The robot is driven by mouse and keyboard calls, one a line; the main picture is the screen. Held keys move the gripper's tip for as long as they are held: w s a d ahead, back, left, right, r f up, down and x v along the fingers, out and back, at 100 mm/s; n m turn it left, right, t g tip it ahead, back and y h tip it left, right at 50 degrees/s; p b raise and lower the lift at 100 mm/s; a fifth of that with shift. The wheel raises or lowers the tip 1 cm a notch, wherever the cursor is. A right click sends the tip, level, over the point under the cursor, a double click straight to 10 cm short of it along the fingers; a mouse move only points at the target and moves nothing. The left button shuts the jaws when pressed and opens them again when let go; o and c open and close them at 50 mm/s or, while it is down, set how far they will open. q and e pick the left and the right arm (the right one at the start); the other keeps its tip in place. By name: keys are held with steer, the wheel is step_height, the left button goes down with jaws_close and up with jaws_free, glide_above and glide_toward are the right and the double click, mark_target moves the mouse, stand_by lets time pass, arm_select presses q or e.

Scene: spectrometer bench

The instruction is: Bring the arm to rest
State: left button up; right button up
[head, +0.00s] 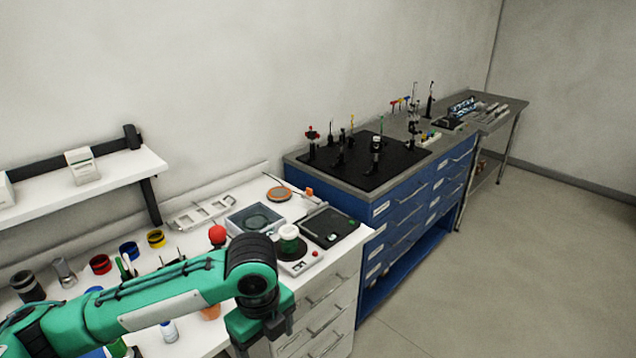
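My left arm, green and black, comes in from the lower left and reaches across the front of the white bench (185,340). Its wrist bends down near the bench's front edge. My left gripper (262,328) shows only as a green block with dark parts at the bottom of the view. Its fingertips are not clear, so I cannot tell whether it is open or holds anything. My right gripper is not in view.
A white-lidded green jar (289,236) stands on a small device behind the wrist. A dark flat instrument (328,227) and a grey tray (254,220) are close by. A blue cabinet (400,225) stands to the right. The floor (530,260) at right is clear.

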arm_select(q)
steer(key=w+d+f+n+t+h, duration=0.2)
steer(key=w+d+f+n+h, duration=0.15)
steer(key=w+f+n, duration=1.1)
steer(key=s+a+f+n+t, duration=0.1)
steer(key=a+f, duration=0.3)
steer(key=f, duration=0.8)
steer(key=s+a+f+n, duration=0.2)
steer(key=a+f, duration=0.2)
steer(key=f, duration=0.8)
steer(key=s+a+f+n+y, duration=0.15)
steer(key=s+a+f, duration=0.35)
steer(key=s+f, duration=0.6)
steer(key=s+a+f+n+y, duration=0.1)
steer(key=s+a+f+n, duration=0.25)
steer(key=s+f, duration=0.7)
steer(key=s+a+f, duration=0.1)
steer(key=s+f, duration=0.1)
steer(key=s, duration=0.7)
steer(key=s+a+f+n+g, duration=0.1)
steer(key=s+f, duration=0.2)
steer(key=s, duration=0.6)
steer(key=s+a+f+n+g+y, duration=0.1)
steer(key=s+a+f, duration=0.1)
steer(key=s, duration=0.7)
steer(key=shift+s+f, duration=0.2)
steer(key=shift+f, duration=0.4)
